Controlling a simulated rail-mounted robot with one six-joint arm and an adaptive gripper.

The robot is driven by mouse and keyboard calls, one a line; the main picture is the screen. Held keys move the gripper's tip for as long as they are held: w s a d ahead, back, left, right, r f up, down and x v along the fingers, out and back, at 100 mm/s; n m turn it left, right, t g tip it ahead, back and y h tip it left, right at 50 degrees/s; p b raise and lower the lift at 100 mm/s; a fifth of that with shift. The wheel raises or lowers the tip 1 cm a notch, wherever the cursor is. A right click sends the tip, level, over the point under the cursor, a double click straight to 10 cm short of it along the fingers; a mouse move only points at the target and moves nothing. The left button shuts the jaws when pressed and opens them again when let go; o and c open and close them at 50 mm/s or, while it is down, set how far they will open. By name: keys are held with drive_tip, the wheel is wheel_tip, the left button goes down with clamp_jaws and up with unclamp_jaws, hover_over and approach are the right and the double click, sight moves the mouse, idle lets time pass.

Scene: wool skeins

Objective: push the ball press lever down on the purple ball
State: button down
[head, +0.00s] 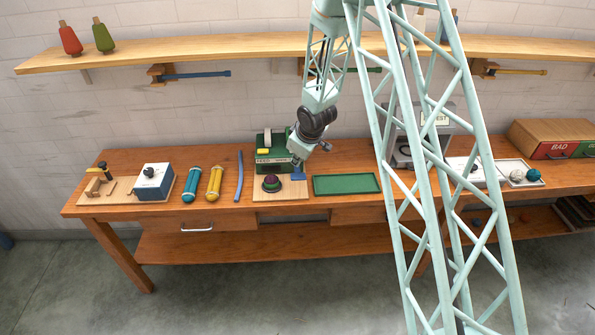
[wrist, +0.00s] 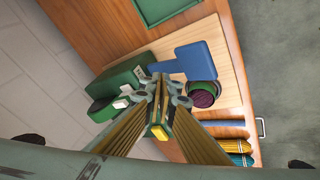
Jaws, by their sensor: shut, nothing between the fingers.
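The purple ball (head: 271,182) sits in a dark round cup on a pale wooden board (head: 290,194); it also shows in the wrist view (wrist: 203,97). Behind it stands the green press housing (head: 270,140), seen left of my gripper in the wrist view (wrist: 124,86). A flat blue piece (wrist: 196,62) lies beside the ball. A green part with a yellow end (wrist: 158,131) shows between my gripper's linkages; I cannot tell whether it is the lever. My gripper (wrist: 160,80) is shut and empty, close by the housing. In the head view its fingertips are hard to make out.
A green tray (head: 346,176) lies to the right of the board. A blue rod (head: 239,176), a yellow roll (head: 214,183) and a teal roll (head: 192,184) lie to the left. A wooden shelf (head: 230,47) runs along the wall above.

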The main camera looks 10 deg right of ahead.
drive_tip(key=shift+w+d+r+p, duration=0.1)
drive_tip(key=shift+w+r+p, duration=0.15)
drive_tip(key=shift+r+p, duration=0.55)
drive_tip(key=shift+w+r+p, duration=0.2)
drive_tip(key=shift+r+p, duration=0.5)
drive_tip(key=shift+p, duration=0.2)
drive_tip(key=shift+w+d+r+p, duration=0.1)
drive_tip(key=shift+w+r+p, duration=0.15)
drive_tip(key=shift+r+p, duration=0.55)
drive_tip(key=shift+f, duration=0.1)
drive_tip(key=s+d+r+m+h+b, duration=0.1)
drive_tip(key=s+d+r+m+b, duration=0.15)
drive_tip(key=s+r, duration=1)
drive_tip(key=s+d+r+m+h+b, duration=0.1)
drive_tip(key=s+d+r+m+b, duration=0.15)
drive_tip(key=s+r, duration=1.05)
drive_tip(key=s+a+r+m+b, duration=0.1)
drive_tip(key=s+r+b, duration=0.1)
drive_tip(key=s, duration=1)
drive_tip(key=s+a+r+m+g+b, duration=0.1)
drive_tip(key=s+a+r+b, duration=0.1)
drive_tip(key=s, duration=1)
drive_tip(key=s+a+r+m+y+b, duration=0.1)
drive_tip(key=s+a+r+m+b, duration=0.1)
drive_tip(key=s, duration=1)
drive_tip(key=shift+r+g+b, duration=0.3)
drive_tip(key=shift+r, duration=0.25)
